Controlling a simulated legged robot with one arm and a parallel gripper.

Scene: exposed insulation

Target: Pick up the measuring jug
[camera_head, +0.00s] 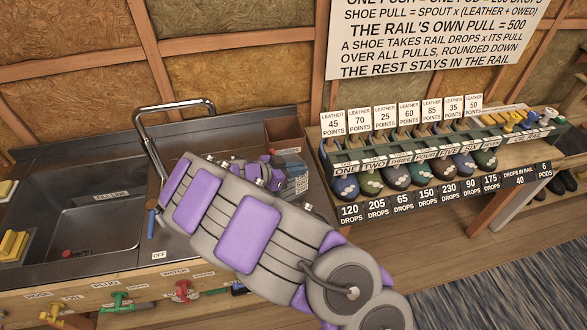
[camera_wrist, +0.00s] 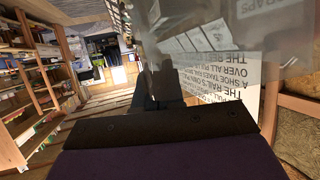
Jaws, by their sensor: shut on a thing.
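My arm reaches across the camera_head view toward the right end of the sink counter. My gripper (camera_head: 275,172) is at its far end, mostly hidden behind my own arm links. In the wrist view, a clear, see-through thing (camera_wrist: 205,40) fills the upper middle, close to the lens; it looks like the measuring jug. My gripper (camera_wrist: 165,90) is shut on it. The wall sign shows blurred through its side. Its rim, handle and contents cannot be made out. In the camera_head view I cannot pick the jug out behind my arm.
A dark sink (camera_head: 95,215) with a bent metal tap (camera_head: 150,125) lies left of my gripper. A rack of numbered shoes (camera_head: 410,160) stands to the right, with leather cards above. Coloured valves (camera_head: 183,290) line the counter front. Wooden floor (camera_head: 400,235) is free below the rack.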

